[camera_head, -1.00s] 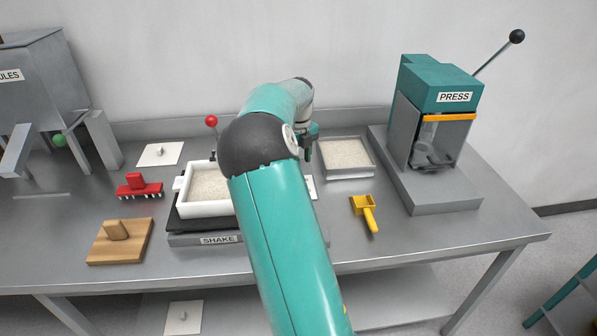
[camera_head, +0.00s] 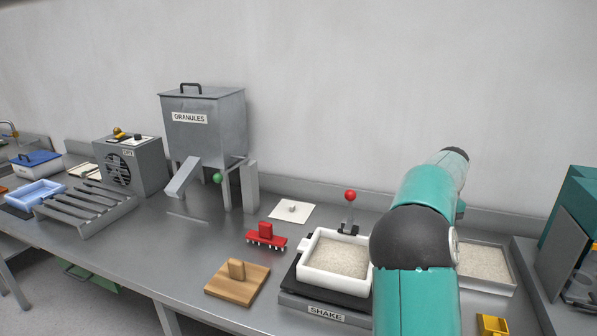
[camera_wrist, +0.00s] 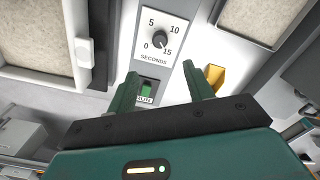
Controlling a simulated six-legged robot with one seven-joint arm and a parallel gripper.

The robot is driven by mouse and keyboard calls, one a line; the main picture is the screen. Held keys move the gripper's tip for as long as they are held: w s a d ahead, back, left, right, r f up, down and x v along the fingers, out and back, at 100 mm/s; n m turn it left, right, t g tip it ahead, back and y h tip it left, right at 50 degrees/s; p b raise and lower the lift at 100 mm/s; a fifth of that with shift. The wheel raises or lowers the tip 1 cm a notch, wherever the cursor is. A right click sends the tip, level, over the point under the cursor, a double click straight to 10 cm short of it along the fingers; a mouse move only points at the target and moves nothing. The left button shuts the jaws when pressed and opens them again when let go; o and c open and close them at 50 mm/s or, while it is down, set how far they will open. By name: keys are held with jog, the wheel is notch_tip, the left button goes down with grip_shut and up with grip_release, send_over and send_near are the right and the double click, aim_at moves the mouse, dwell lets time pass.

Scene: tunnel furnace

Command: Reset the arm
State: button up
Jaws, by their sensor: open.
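My gripper (camera_wrist: 166,92) shows in the wrist view with its two green fingers apart and nothing between them.
A white granule-filled tray (camera_head: 304,277) sits on the SHAKE unit (camera_head: 326,312), left of my arm. A second granule tray (camera_head: 512,288) is at right. A red rake (camera_head: 266,240), wooden block (camera_head: 238,280), and GRANULES hopper (camera_head: 225,128) stand left. The yellow scoop (camera_head: 491,325) is near the front.

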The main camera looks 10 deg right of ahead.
jog(key=s+a+r+n+t, duration=0.1)
jog(key=s+a+r+n, duration=0.2)
jog(key=a+n, duration=0.35)
jog(key=s+a+r+n+t+y, duration=0.1)
jog(key=s+a+r+n, duration=0.1)
jog(key=s+a+n, duration=0.35)
jog(key=s+a+r+n+t, duration=0.1)
jog(key=s+a+r+n, duration=0.15)
jog(key=a+n, duration=0.6)
jog(key=s+a+f+n+t+h, duration=0.1)
jog(key=s+a+f+n+t, duration=0.1)
jog(key=s+a+n, duration=1.1)
jog(key=a+f+n, duration=0.1)
jog(key=a+n, duration=0.1)
jog(key=n, duration=0.1)
jog(key=shift+s+a+t, duration=0.3)
jog(key=shift+s+a, duration=0.1)
